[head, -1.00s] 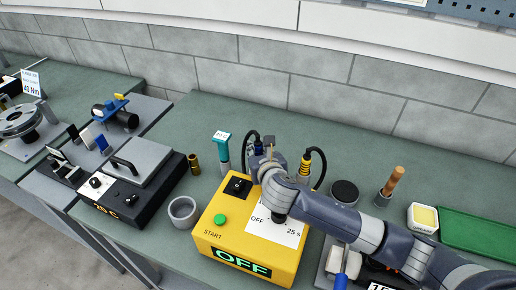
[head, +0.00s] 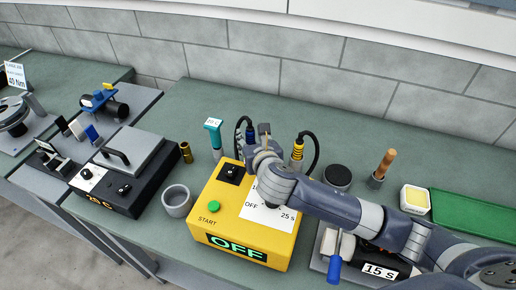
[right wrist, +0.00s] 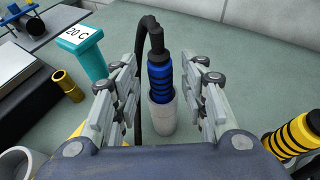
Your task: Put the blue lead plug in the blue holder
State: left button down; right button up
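The blue lead plug (right wrist: 159,75), blue with black bands and a black cable at its top, stands upright in a grey cylindrical holder (right wrist: 161,115). I cannot tell whether this holder is the blue one. In the head view the plug (head: 250,132) shows just behind my right gripper (head: 264,138). In the right wrist view my right gripper (right wrist: 158,98) is open, with its fingers apart on both sides of the plug and gaps showing. My left gripper is not in view.
A yellow box (head: 225,215) reading OFF stands in front of the plug. A yellow-and-black plug (head: 297,150) is close on the right, a teal 20 C post (head: 214,136) on the left. A grey cup (head: 177,201) and green tray (head: 470,215) stand farther out.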

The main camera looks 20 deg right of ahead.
jog(key=b+v, duration=0.1)
jog(key=v, duration=0.8)
jog(key=shift+s+r, duration=0.15)
jog(key=shift+s, duration=0.2)
